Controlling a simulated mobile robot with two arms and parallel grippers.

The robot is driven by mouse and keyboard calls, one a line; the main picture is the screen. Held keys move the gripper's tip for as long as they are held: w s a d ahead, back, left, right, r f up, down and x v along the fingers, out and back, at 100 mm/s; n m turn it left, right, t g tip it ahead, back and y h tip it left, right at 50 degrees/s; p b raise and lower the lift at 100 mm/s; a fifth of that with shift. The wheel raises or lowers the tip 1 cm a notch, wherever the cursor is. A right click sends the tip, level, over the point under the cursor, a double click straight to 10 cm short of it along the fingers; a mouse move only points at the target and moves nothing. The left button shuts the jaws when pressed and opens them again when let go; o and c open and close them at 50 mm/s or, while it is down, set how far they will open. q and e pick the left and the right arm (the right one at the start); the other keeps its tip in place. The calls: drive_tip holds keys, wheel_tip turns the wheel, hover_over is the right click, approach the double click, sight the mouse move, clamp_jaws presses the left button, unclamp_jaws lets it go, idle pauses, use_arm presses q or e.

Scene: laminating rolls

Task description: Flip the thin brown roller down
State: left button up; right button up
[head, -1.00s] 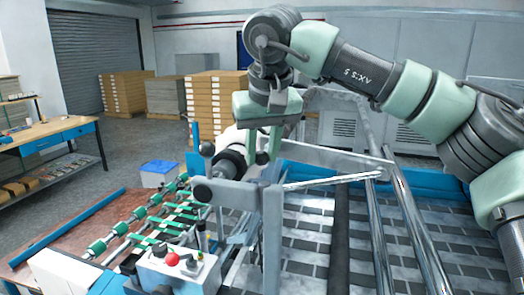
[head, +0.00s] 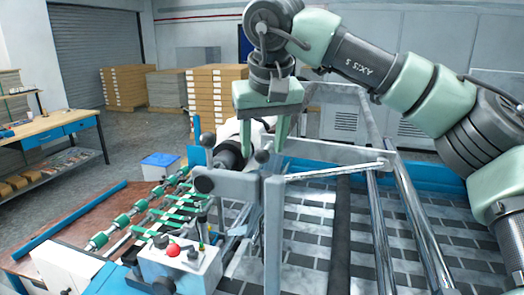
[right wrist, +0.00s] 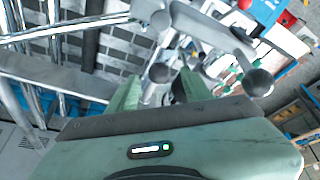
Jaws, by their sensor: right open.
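My right gripper (head: 264,145) is open and points down over the near frame of the laminating machine. Nothing shows between its fingers in the head view. My left gripper is out of view.
A grey metal frame bar (head: 335,152) and shiny rods (head: 425,235) stand close to the gripper. A control box (head: 178,262) with a red button is at the front. Green-wheeled rollers (head: 150,213) lie left. Stacked boards (head: 215,95) stand behind.

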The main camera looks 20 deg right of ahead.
drive_tip(key=v, duration=0.5)
drive_tip(key=shift+a+r+b, duration=0.1)
drive_tip(key=shift+r+b, duration=0.25)
drive_tip(key=shift+r, duration=0.05)
drive_tip(key=shift+f, duration=0.1)
